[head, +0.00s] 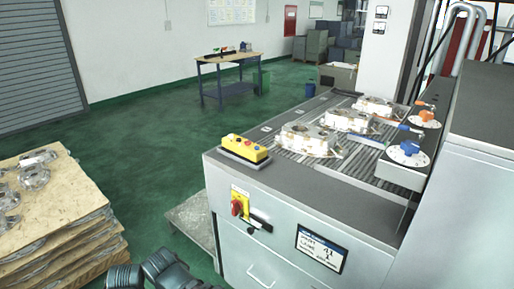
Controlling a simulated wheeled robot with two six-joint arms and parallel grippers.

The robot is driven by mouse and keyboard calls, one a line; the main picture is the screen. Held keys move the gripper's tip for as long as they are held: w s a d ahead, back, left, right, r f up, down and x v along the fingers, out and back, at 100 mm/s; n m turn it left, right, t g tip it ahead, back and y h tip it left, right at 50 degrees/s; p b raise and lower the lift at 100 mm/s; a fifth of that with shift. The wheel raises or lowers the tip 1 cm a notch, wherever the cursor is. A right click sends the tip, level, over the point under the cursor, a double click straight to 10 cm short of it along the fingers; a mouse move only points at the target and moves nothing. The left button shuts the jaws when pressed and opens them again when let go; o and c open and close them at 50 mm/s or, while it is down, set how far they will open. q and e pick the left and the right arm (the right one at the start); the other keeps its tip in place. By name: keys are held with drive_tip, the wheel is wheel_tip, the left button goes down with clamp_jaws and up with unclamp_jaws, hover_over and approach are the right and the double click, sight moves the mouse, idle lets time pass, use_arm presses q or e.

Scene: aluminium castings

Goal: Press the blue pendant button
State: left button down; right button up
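The yellow pendant (244,149) lies on the near left corner of the grey machine's top. It has a row of small buttons along its upper face, in several colours. A small blue button (257,149) seems to sit toward its right end, but it is too small to be sure. Nothing covers the pendant. Neither of my grippers shows; only dark links of my own arm appear at the bottom edge, well below and left of the pendant.
The grey machine (275,238) carries white castings (310,140) on a slatted bed, with blue and orange knobs on dials at right. A red rotary switch (237,207) is on its front. A stack of boards (60,215) with castings stands left. Green floor lies between.

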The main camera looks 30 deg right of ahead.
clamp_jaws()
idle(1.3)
